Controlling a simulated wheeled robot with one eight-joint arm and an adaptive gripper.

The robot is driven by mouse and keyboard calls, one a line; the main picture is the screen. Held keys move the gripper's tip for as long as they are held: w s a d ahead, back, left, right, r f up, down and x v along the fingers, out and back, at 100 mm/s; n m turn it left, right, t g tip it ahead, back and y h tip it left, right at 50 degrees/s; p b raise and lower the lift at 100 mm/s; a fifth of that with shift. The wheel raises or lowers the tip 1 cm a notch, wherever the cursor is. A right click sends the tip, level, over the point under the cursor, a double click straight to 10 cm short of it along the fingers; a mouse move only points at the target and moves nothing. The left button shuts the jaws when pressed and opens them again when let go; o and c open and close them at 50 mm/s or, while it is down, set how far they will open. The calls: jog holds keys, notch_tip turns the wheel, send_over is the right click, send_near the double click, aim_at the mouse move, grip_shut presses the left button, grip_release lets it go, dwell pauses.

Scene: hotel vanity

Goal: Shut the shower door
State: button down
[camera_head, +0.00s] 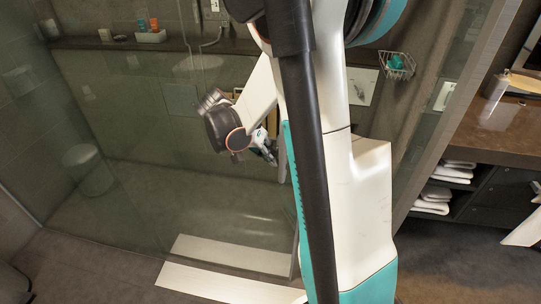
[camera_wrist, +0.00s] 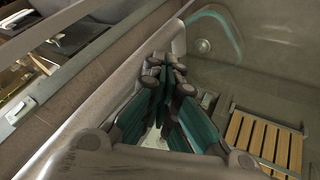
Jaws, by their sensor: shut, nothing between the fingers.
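Clear shower glass (camera_head: 140,165) fills the left and middle of the head view. Which pane is the door, and how far it stands open, is hard to tell because my arm hides part of it. My gripper (camera_head: 267,152) is low beside my arm in the head view, near a slim upright bar (camera_head: 282,158). In the wrist view my gripper (camera_wrist: 166,66) has its fingers together and empty. A grey upright bar (camera_wrist: 178,38) rises just beyond the fingertips; I cannot tell whether they touch it.
A pale sill strip (camera_head: 228,283) crosses the floor. A slatted wooden seat (camera_wrist: 262,138) is right in the wrist view. A wire basket (camera_head: 397,65) hangs on the wall. A counter (camera_head: 510,130) with towels (camera_head: 452,172) below stands right.

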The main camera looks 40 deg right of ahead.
jog(key=s+d, duration=0.9)
jog(key=s, duration=0.4)
jog(key=s+d, duration=1)
jog(key=s, duration=0.3)
jog(key=shift+s+d, duration=0.2)
jog(key=shift+s, duration=0.2)
jog(key=shift+r, duration=0.1)
jog(key=shift+r, duration=0.1)
